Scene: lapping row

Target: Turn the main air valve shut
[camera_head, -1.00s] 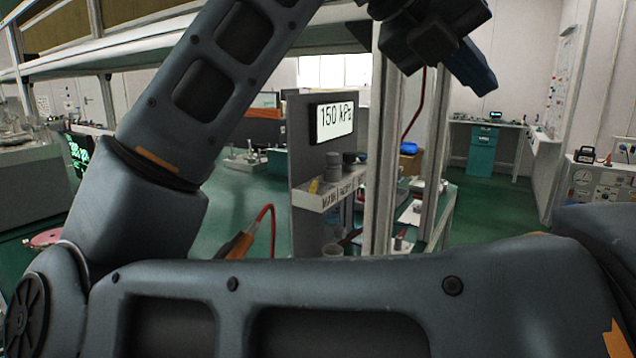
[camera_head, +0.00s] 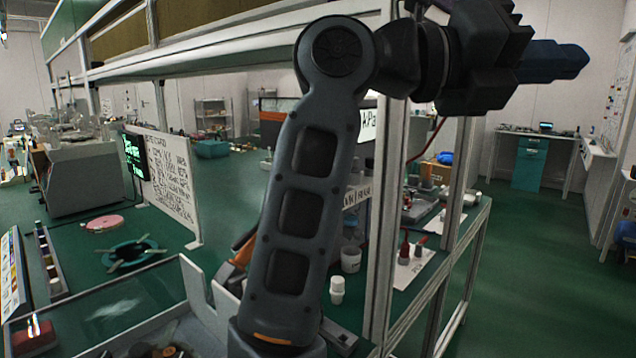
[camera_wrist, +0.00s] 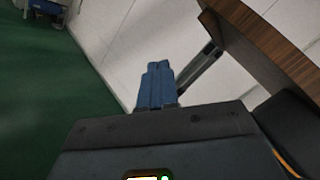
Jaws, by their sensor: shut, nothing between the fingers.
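I cannot pick out the main air valve for certain in either view. A display (camera_head: 367,127) ending in "kPa" stands behind my arm, which hides its left part. Below it is a partly covered lettered label (camera_head: 357,195). My gripper (camera_head: 566,60) is raised at the upper right in the head view, pointing right, well above the benches and apart from everything. Its blue fingers also show in the wrist view (camera_wrist: 157,84), together and empty, in front of pale wall panels.
A metal frame post (camera_head: 385,220) stands just right of my arm, with a shelf beam (camera_head: 230,50) above. Lapping bench items include a green ring (camera_head: 133,253) and pink disc (camera_head: 103,223). A white cup (camera_head: 337,290) stands near my arm. Green floor (camera_head: 530,250) is clear at right.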

